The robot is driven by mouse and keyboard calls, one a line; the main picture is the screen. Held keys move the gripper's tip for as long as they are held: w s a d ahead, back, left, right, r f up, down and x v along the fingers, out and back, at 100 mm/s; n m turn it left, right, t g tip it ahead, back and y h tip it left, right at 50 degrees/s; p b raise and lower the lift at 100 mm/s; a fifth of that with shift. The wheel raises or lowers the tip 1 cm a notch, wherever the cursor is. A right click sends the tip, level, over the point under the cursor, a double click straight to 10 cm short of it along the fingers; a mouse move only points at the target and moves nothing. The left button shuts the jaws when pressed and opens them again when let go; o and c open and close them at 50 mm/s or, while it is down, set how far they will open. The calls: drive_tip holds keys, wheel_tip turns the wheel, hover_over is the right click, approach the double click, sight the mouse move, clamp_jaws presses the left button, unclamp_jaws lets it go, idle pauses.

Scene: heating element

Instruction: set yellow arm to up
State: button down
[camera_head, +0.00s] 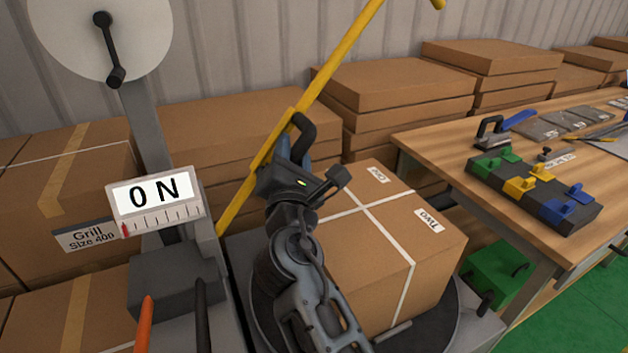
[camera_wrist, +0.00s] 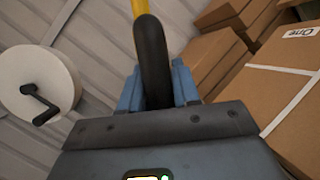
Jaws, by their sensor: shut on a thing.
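The yellow arm (camera_head: 345,48) is a long bar slanting from lower left to upper right in the head view, its top running out of the picture. A black curved handle (camera_head: 305,128) sits on its middle part. My gripper (camera_head: 297,155) is at this handle. In the wrist view, the blue fingers of my gripper (camera_wrist: 158,90) are shut around the black handle (camera_wrist: 152,50), and a bit of the yellow arm (camera_wrist: 140,8) shows at the top edge. The arm's lower end is partly hidden.
A machine column with an "ON" sign (camera_head: 155,193) and a white disc with a crank (camera_head: 100,30) stands left. A taped box (camera_head: 400,240) sits close right of my arm. A wooden table (camera_head: 430,140) with coloured clamps (camera_head: 520,187) is farther right. Stacked boxes (camera_head: 395,85) line the wall.

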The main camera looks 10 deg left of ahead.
drive_tip(key=s+a+r+n+t+y, duration=0.1)
drive_tip(key=s+a+r+n+y, duration=0.2)
drive_tip(key=s+a+r+n, duration=0.2)
drive_tip(key=shift+s+a+n, duration=0.15)
drive_tip(key=shift+a+n, duration=0.45)
drive_tip(key=shift+a, duration=0.8)
drive_tip(key=c, duration=0.9)
unclamp_jaws()
drive_tip(key=v, duration=0.8)
drive_tip(key=shift+b, duration=0.3)
drive_tip(key=shift+a+f, duration=0.1)
